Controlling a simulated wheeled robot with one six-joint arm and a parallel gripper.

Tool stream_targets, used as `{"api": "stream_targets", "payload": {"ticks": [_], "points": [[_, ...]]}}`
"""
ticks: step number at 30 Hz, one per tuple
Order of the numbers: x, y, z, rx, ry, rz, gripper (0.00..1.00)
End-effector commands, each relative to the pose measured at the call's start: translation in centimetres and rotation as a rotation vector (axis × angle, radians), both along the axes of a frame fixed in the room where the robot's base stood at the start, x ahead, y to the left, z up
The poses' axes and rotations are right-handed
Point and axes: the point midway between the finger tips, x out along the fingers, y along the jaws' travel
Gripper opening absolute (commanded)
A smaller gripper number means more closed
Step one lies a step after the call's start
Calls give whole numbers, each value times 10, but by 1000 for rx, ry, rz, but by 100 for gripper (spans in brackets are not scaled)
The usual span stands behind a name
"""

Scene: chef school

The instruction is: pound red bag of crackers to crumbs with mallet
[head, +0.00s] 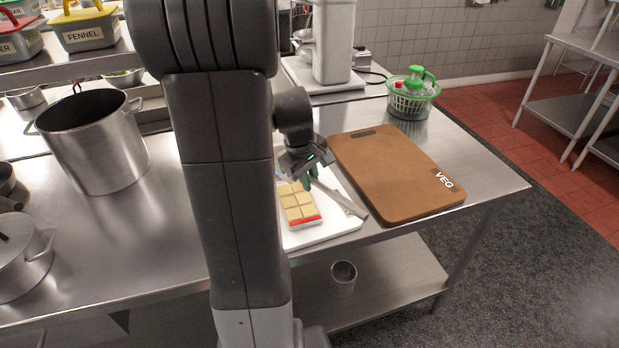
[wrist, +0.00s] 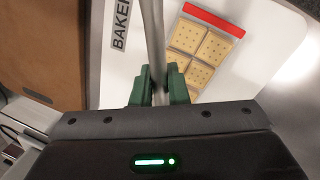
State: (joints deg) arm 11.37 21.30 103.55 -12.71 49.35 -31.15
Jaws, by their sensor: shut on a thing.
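The bag of crackers (head: 298,202) lies flat on a white board (head: 343,229), with several square crackers and a red strip at its near end. In the wrist view the bag (wrist: 204,50) is just right of the held handle. My gripper (head: 311,180) has green fingertips and is beside the bag's right side. In the wrist view my gripper (wrist: 160,84) is shut around a grey metal handle, which I take as the mallet (wrist: 152,35). In the head view the mallet (head: 343,199) slants down to the right over the board. I cannot make out its head.
A brown VEG cutting board (head: 396,172) lies just right of the white board. A large steel pot (head: 95,145) and a lidded pot (head: 22,262) stand at left. The counter at front left is partly clear.

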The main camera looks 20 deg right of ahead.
Motion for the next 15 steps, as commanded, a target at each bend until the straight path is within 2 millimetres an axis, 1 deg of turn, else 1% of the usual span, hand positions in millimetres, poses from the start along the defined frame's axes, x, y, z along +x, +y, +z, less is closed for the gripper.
{"api": "stream_targets", "payload": {"ticks": [3,6,8,15], "points": [[0,0,1,0,-1,0,0],[0,0,-4,0,-1,0,0],[0,0,-9,0,-1,0,0],[0,0,-39,0,-2,-1,0]]}}
